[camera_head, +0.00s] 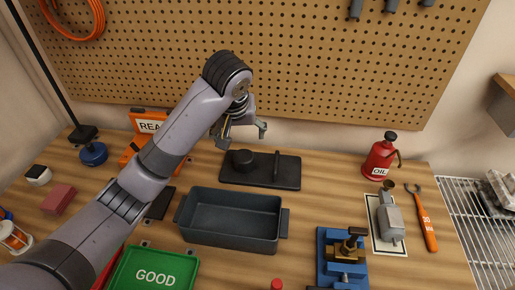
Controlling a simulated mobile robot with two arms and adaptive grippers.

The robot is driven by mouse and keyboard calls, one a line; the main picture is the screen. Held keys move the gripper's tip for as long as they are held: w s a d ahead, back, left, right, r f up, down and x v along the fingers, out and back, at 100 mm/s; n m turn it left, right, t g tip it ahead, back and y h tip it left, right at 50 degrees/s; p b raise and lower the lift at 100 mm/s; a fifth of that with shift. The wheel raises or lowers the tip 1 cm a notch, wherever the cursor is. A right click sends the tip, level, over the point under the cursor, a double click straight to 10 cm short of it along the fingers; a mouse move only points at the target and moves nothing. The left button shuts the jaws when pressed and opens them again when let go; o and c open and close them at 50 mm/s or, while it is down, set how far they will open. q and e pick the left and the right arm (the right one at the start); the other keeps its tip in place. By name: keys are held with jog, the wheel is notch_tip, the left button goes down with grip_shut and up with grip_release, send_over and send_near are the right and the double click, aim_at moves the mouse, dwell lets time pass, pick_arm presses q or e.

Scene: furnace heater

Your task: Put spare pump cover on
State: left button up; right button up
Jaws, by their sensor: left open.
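My left gripper (241,130) is open and empty, raised above the back of the bench, over the rear edge of a black holder plate (285,183). The plate carries a dark round part (243,160) and an upright ridge. A blue fixture (330,262) at the front right holds a brass-coloured part (346,251), which may be the pump. A grey metal part (390,222) lies on a white, dark-edged mat at the right. I cannot tell which part is the spare pump cover. My right gripper is not in view.
An empty dark bin (232,245) stands mid-bench, with a green GOOD tray (154,274) at front left. A red oil can (381,158) and an orange wrench (425,220) are at the right. A pegboard (330,60) rises behind.

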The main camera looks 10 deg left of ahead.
pick_arm(q)
jog(key=f+b, duration=0.1)
jog(key=f, duration=0.1)
jog(key=p, duration=0.2)
send_near(243, 155)
jog(key=x, duration=0.5)
jog(key=shift+s+d+f, duration=0.15)
jog(key=shift+s+f, duration=0.1)
jog(key=shift+s, duration=0.05)
jog(key=shift+w+f, duration=0.2)
jog(key=shift+f, duration=0.1)
jog(key=shift+w+p+x, duration=0.25)
jog(key=shift+p+x, duration=0.5)
jog(key=shift+x, duration=1.6)
jog(key=shift+r, duration=0.1)
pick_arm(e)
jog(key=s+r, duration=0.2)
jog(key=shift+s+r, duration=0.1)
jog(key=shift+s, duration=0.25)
pick_arm(q)
jog(key=shift+c, duration=0.3)
jog(key=shift+r, duration=0.1)
jog(key=c, duration=1.6)
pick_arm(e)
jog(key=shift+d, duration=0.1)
